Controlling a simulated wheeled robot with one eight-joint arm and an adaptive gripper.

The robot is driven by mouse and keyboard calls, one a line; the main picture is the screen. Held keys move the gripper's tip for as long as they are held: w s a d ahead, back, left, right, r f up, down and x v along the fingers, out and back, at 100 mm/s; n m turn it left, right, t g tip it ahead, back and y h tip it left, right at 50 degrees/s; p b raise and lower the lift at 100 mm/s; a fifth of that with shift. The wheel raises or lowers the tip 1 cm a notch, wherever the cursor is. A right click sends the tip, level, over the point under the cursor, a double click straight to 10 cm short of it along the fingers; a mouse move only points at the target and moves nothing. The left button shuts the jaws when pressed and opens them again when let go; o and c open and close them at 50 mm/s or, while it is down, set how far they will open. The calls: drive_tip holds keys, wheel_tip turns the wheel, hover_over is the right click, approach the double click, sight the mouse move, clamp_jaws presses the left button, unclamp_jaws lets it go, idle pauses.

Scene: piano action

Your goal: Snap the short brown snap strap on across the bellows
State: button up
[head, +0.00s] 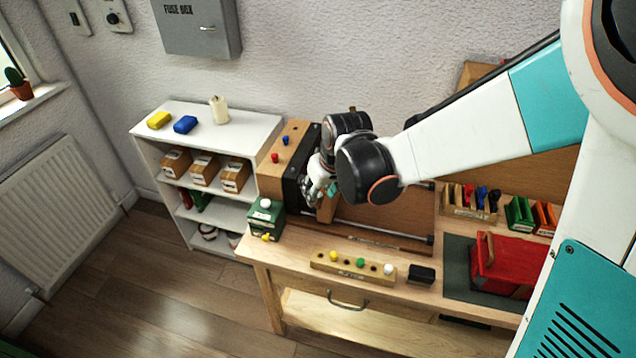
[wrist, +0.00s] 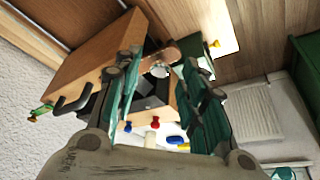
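The bellows show as black folds (wrist: 150,92) in the wrist view, beside a wooden box-like part (wrist: 95,62) with a black handle. In the head view a black face (head: 294,180) stands against a wooden block on the bench's left end. My gripper (wrist: 160,62) reaches down there; it also shows in the head view (head: 318,184). A short brown strap (wrist: 178,52) with a round metal snap (wrist: 160,71) lies between my fingertips in the wrist view. The fingertips stand apart; I cannot tell whether they press on the strap. My wrist hides much of this in the head view.
A green box (head: 265,218) stands at the bench's left edge. A peg rack (head: 350,268), black block (head: 421,274) and red box (head: 503,265) are further right. A white shelf (head: 255,130) with small boxes stands left. The bench's front left is partly clear.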

drive_tip(key=shift+f, duration=0.1)
clamp_jaws()
drive_tip(key=shift+a, duration=0.15)
drive_tip(key=shift+w+a+m+g+h+b, duration=0.35)
drive_tip(key=shift+w+a+m+h, duration=0.7)
drive_tip(key=shift+w+m, duration=1.6)
drive_tip(key=shift+w+a+m+g+h+b, duration=0.3)
drive_tip(key=shift+w+a+m+h, duration=0.95)
drive_tip(key=shift+m, duration=2.1)
drive_tip(key=shift+w+a+m+g+h+b, duration=0.2)
drive_tip(key=shift+w+a+m+g+h, duration=0.7)
drive_tip(key=shift+w+m, duration=2)
drive_tip(key=shift+s+a+t, duration=0.1)
drive_tip(key=shift+a+t, duration=0.2)
drive_tip(key=shift+t, duration=0.15)
